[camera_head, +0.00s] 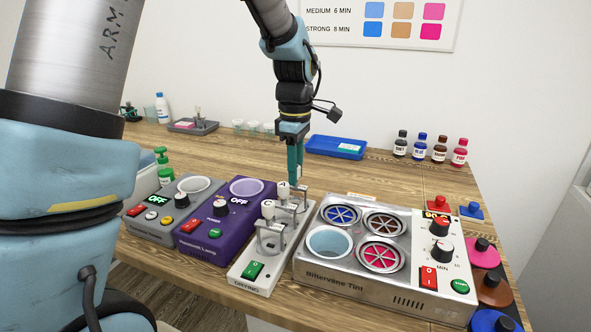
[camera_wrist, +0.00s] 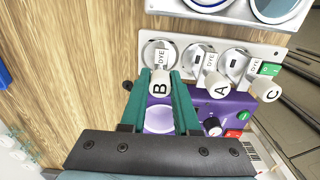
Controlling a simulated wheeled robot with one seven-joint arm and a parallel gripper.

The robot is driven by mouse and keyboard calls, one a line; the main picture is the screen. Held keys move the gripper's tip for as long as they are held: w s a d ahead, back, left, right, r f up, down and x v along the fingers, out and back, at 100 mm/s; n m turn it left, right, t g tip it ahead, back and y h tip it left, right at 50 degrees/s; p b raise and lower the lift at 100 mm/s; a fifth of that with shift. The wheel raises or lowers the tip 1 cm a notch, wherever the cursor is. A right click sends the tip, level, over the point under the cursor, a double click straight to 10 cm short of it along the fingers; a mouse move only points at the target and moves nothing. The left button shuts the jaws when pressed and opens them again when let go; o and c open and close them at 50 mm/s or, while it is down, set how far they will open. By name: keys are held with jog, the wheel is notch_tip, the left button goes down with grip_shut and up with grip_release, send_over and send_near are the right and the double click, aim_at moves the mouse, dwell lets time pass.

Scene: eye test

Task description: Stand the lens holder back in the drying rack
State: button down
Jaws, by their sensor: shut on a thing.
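The lens holder B (camera_wrist: 160,84) has a white round knob and a DYE tag. In the wrist view my gripper's green fingers (camera_wrist: 158,100) are closed around it, one on each side. In the head view my gripper (camera_head: 296,182) points down at the far end of the white drying rack (camera_head: 240,263). The rack also shows in the wrist view (camera_wrist: 186,36), with B over its end place. I cannot tell whether B rests in the rack or hangs just above it. Holders A (camera_wrist: 218,86) and C (camera_wrist: 268,91) stand in the rack beside B.
The tint unit (camera_head: 345,277) with several round wells stands close right of the rack. A blue tray (camera_head: 336,147) and several dye bottles (camera_head: 420,148) stand at the back.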

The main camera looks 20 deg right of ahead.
jog(key=shift+f, duration=0.3)
jog(key=c, duration=0.6)
grip_release()
jog(key=shift+o, duration=0.5)
jog(key=shift+o, duration=1.3)
notch_tip(320, 180, up, 6)
jog(key=p, duration=0.5)
